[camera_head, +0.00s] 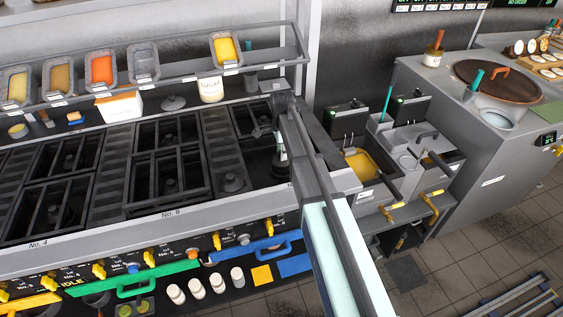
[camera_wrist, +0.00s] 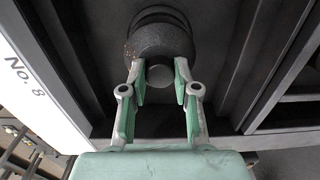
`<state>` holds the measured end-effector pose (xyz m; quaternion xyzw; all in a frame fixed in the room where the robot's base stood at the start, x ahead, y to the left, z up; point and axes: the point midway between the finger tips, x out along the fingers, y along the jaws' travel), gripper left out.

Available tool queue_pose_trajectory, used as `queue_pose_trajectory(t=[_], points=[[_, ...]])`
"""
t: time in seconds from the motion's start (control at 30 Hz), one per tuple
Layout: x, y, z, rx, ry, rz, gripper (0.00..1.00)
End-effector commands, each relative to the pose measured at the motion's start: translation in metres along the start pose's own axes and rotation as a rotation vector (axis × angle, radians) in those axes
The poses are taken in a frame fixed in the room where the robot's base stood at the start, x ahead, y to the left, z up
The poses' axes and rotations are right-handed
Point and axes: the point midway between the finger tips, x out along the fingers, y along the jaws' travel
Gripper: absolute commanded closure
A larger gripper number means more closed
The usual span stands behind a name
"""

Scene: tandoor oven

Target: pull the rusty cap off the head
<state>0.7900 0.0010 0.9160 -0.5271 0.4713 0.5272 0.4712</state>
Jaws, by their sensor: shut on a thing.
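The rusty cap (camera_wrist: 159,40) is a dark, round, speckled piece at the top middle of the wrist view, with a darker ring behind it. A lighter grey round part (camera_wrist: 160,77) shows between my fingers; I cannot tell whether it belongs to the cap or the head. My gripper (camera_wrist: 160,68) has its green-padded fingers closed in at the cap's near edge, one on each side. In the head view my gripper (camera_head: 279,146) is small and partly hidden by my arm, over the right-hand burner bay. The head is not clearly distinguishable beneath the cap.
The bay has grate bars (camera_wrist: 265,75) on the right and a steel front edge marked No. 8 (camera_wrist: 40,90) on the left. More grated burners (camera_head: 170,160) lie left in the head view.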

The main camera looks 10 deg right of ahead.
Motion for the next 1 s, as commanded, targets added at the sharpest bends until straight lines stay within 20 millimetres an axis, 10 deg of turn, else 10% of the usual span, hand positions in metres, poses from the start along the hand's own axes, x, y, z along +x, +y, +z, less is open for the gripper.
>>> queue_pose_trajectory(t=[1.0], points=[[-0.047, 0.0, 0.0, 0.0, 0.0, 0.0, 1.0]])
